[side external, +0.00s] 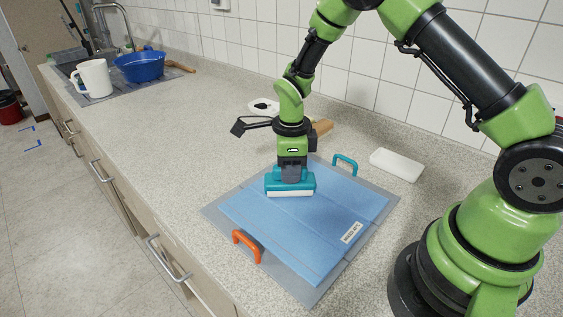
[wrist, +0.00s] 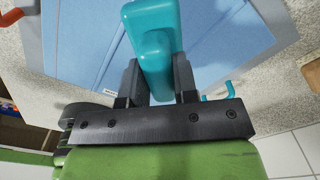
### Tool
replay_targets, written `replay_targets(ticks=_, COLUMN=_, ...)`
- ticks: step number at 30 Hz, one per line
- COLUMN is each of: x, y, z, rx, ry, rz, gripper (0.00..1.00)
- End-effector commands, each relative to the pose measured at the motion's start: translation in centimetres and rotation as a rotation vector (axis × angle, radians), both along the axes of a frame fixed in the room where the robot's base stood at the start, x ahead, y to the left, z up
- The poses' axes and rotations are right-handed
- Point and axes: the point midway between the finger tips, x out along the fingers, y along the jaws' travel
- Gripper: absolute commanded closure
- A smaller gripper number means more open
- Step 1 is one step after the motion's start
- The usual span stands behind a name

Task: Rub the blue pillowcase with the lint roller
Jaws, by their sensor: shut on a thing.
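The blue pillowcase (side external: 325,232) lies flat, with fold lines and a small white label, on a grey mat (side external: 318,293) on the counter. It also fills the upper part of the wrist view (wrist: 85,40). My gripper (side external: 291,177) is shut on the teal lint roller (side external: 290,184), above the far left part of the pillowcase. The roller's white underside faces down. I cannot tell whether it touches the cloth. In the wrist view the teal lint roller (wrist: 152,45) sits between the two dark fingers (wrist: 157,85).
An orange handle (side external: 246,246) and a teal handle (side external: 345,164) stand at the mat's edges. A white block (side external: 397,165) lies behind on the right. A wooden piece (side external: 322,127) and a white dish (side external: 263,106) are behind my gripper. A white jug (side external: 95,79) and blue basin (side external: 138,66) stand far left.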

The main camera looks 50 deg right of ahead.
Motion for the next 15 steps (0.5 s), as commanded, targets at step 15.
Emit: replay_targets(ticks=15, x=-4.8, y=0.0, z=0.0, rx=0.000, ry=0.003, rz=-0.001, gripper=0.98)
